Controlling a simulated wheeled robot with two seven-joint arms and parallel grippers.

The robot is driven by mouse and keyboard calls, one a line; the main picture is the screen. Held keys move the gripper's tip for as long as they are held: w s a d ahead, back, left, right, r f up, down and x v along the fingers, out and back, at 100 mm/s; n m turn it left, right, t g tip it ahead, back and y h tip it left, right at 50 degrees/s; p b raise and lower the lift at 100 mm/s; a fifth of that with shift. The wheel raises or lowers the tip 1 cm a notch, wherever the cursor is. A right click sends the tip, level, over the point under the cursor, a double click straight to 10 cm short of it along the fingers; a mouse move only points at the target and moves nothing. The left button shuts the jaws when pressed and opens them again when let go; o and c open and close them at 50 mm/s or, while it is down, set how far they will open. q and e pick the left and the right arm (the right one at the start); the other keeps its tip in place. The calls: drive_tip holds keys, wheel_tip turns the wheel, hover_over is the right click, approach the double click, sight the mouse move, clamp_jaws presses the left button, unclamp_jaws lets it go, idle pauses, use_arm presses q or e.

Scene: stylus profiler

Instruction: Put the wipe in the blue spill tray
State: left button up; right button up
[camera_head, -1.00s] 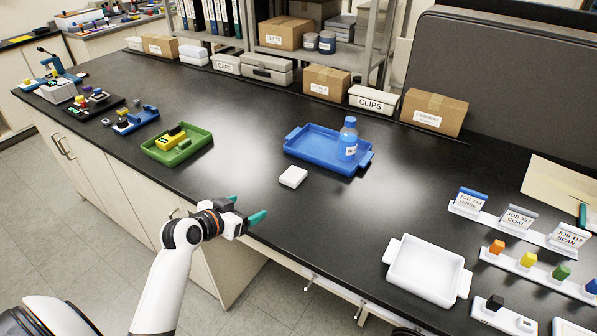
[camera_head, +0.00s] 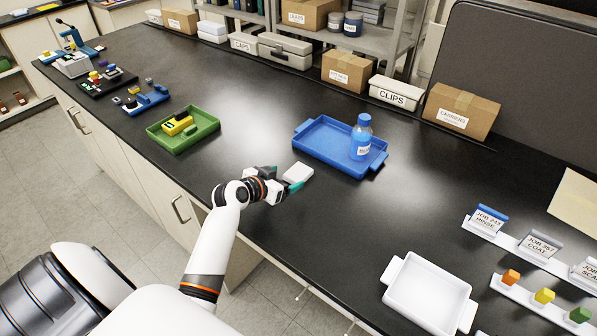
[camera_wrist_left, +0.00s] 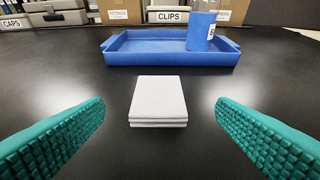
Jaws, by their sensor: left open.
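The wipe, a folded white square pad (camera_head: 298,173), lies flat on the black bench just in front of the blue spill tray (camera_head: 312,143). In the left wrist view the wipe (camera_wrist_left: 158,101) is centred, with the tray (camera_wrist_left: 125,55) behind it. A blue-capped bottle (camera_head: 361,138) stands in the right part of the tray; it shows in the left wrist view too (camera_wrist_left: 201,32). My left gripper (camera_head: 284,181) is open, close to the wipe's near side. Its teal fingers (camera_wrist_left: 160,135) are spread to either side, with nothing between the tips. My right gripper is not seen.
A green tray (camera_head: 160,146) with a yellow item is to the left. A white tray (camera_head: 427,290) is at the front right, near label stands (camera_head: 488,220). Boxes (camera_head: 458,110) line the back. Bench between wipe and blue tray is clear.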

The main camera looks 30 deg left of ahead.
sight(298, 172)
use_arm(q)
drive_tip(key=shift+w+f, duration=0.15)
drive_tip(key=shift+w, duration=0.3)
drive_tip(key=shift+w+d+f, duration=0.1)
drive_tip(key=shift+w+f, duration=0.05)
drive_tip(key=shift+w, duration=0.05)
drive_tip(key=shift+w+p, duration=0.25)
drive_tip(key=shift+p, duration=0.05)
drive_tip(key=shift+w+f, duration=0.15)
drive_tip(key=shift+w, duration=0.25)
drive_tip(key=shift+p+x, duration=0.55)
drive_tip(key=shift+x, duration=1.25)
drive_tip(key=shift+f, duration=0.1)
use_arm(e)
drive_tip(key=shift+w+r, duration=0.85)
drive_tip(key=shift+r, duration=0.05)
use_arm(q)
drive_tip(key=shift+s, duration=0.1)
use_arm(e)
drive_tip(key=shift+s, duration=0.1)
use_arm(q)
drive_tip(key=shift+c, duration=1.4)
drive_tip(key=c, duration=0.8)
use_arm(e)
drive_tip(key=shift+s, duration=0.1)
